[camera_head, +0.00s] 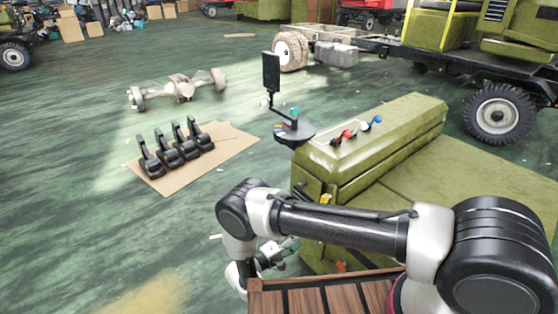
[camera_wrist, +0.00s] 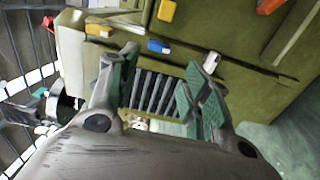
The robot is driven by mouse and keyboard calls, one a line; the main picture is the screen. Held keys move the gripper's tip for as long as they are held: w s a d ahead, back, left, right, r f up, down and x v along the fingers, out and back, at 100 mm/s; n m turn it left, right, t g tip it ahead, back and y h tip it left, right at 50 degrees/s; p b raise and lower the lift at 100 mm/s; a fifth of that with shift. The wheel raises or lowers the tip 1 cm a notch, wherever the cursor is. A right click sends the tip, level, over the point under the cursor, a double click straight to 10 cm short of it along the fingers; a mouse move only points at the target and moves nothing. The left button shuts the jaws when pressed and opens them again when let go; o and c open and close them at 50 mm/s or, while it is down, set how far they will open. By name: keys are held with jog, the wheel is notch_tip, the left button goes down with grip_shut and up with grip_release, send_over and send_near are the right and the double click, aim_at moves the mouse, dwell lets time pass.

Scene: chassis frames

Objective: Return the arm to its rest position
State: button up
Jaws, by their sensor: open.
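My arm (camera_head: 340,226) reaches across the lower right of the head view, bent at a joint near the centre, with its end hanging down in front of a green box-like chassis part. In the wrist view my gripper (camera_wrist: 165,90) is open and empty, its two green-padded fingers spread apart. Between and beyond the fingers is a dark ribbed surface. In the head view the fingertips cannot be made out clearly.
The green chassis part (camera_head: 375,150) stands close beside my arm, with small coloured items (camera_head: 355,130) on top. A wooden slatted surface (camera_head: 325,297) lies under my arm. Black pedal-like parts (camera_head: 177,148) stand on cardboard. The green floor at left is mostly clear.

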jog(key=s+d+f+n+g, duration=0.2)
jog(key=s+d+n+g, duration=0.2)
jog(key=s+d, duration=0.2)
jog(key=s+d+r+m+g+y, duration=0.1)
jog(key=s+d+r+g+y, duration=0.15)
jog(key=r, duration=0.95)
jog(key=s+d+r+m+g+y, duration=0.1)
jog(key=r+g+y, duration=0.25)
jog(key=r, duration=0.85)
jog(key=s+d+r+m+g+y, duration=0.1)
jog(key=d+r+g+y, duration=0.2)
jog(key=r, duration=0.9)
jog(key=s+d+r+m+t+y, duration=0.2)
jog(key=s+d+r, duration=0.2)
jog(key=r, duration=0.4)
jog(key=s+d+r+m+t+y, duration=0.2)
jog(key=s+d+r+m+t, duration=0.1)
jog(key=r, duration=0.4)
jog(key=s+d+r+m+t+y, duration=0.2)
jog(key=s+d+r, duration=0.4)
jog(key=s+r, duration=0.1)
jog(key=shift+r+m, duration=0.3)
jog(key=shift+r, duration=0.55)
